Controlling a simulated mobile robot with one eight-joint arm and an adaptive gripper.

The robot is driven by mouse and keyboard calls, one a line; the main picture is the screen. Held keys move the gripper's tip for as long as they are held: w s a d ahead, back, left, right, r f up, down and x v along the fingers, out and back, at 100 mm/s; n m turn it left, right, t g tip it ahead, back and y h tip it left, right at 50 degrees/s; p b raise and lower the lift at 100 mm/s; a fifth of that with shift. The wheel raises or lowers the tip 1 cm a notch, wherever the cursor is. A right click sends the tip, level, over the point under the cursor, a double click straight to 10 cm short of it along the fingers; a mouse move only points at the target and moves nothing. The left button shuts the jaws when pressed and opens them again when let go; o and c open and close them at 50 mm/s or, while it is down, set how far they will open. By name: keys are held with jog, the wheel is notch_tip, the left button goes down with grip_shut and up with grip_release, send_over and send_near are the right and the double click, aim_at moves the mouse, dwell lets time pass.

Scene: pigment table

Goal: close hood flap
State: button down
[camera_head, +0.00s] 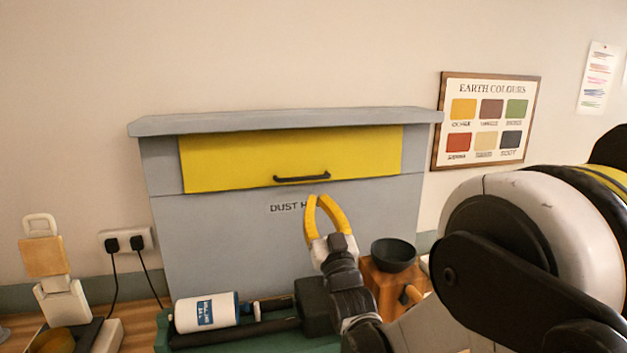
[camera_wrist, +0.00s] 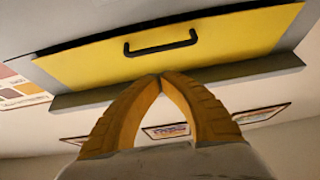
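The hood flap (camera_head: 250,158) is a yellow panel on the front of the grey dust hood (camera_head: 215,240), under its overhanging top. A black bar handle (camera_head: 301,179) sits near its lower edge. The flap hangs down over the opening; a thin dark line runs along its lower edge in the wrist view (camera_wrist: 90,65), and I cannot tell whether it is fully flush. My gripper (camera_head: 319,198) points up in front of the hood, just below the handle. In the wrist view its yellow fingertips (camera_wrist: 161,77) meet, with nothing between them, apart from the handle (camera_wrist: 160,46).
A dark bowl (camera_head: 393,255) on a wooden block stands right of my gripper. A socket (camera_head: 126,239) with plugs is at left. A colour chart (camera_head: 487,120) hangs at right.

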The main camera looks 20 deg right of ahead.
aim_at(308, 178)
jog(key=s+g+p, duration=0.4)
jog(key=s+p, duration=0.1)
jog(key=p, duration=0.7)
jog(key=w+r+b, duration=0.1)
jog(key=w+r, duration=0.1)
jog(key=w, duration=1.1)
jog(key=shift+d+r, duration=0.15)
jog(key=shift+r, duration=0.05)
jog(key=shift+w, duration=0.1)
jog(key=shift+w+f+t+b, duration=0.1)
jog(key=shift+w+t+b, duration=0.5)
jog(key=shift+w+b, duration=0.4)
jog(key=shift+s, duration=0.2)
